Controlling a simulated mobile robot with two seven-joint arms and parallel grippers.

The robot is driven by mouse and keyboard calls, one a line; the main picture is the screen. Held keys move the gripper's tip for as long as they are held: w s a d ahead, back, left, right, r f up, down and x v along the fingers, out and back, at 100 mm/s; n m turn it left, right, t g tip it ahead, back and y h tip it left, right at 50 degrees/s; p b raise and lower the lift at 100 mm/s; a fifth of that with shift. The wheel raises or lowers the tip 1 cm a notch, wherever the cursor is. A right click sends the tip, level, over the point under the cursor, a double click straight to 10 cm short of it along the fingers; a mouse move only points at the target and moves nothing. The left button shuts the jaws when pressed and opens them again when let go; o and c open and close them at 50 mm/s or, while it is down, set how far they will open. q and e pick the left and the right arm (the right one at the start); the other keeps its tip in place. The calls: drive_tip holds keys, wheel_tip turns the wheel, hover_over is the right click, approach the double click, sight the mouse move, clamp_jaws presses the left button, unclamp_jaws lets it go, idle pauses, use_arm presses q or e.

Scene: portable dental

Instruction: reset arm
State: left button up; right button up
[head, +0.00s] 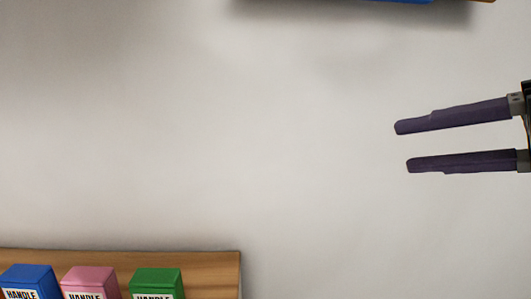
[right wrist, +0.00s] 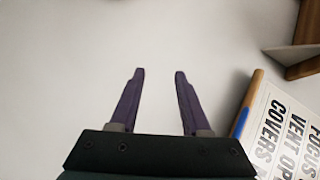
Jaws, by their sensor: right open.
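My right gripper (head: 403,146) comes in from the right edge of the head view. Its two dark purple fingers are apart, with nothing between them. In the right wrist view the same gripper (right wrist: 159,72) also shows open and empty, in front of a plain pale wall. My left gripper is not in the head view.
A wooden shelf (head: 215,258) at the lower left holds a blue box (head: 28,277), a pink box (head: 90,280) and a green box (head: 156,281). In the right wrist view a lettered panel (right wrist: 283,135) and a wooden shelf (right wrist: 305,40) stand at the right. The pale wall between is clear.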

drive_tip(key=s+a+f+n+g+h+p, duration=0.2)
drive_tip(key=s+f+n+g+h, duration=0.3)
drive_tip(key=s+f, duration=0.85)
drive_tip(key=s+d+f+n+g+h+p, duration=0.15)
drive_tip(key=s+f+h, duration=0.35)
drive_tip(key=s, duration=0.5)
wheel_tip(320, 180, up, 38)
drive_tip(key=d+p, duration=0.1)
drive_tip(key=p, duration=3.6)
drive_tip(key=shift+s+r, duration=0.15)
drive_tip(key=shift+s, duration=0.1)
drive_tip(key=shift+s, duration=0.1)
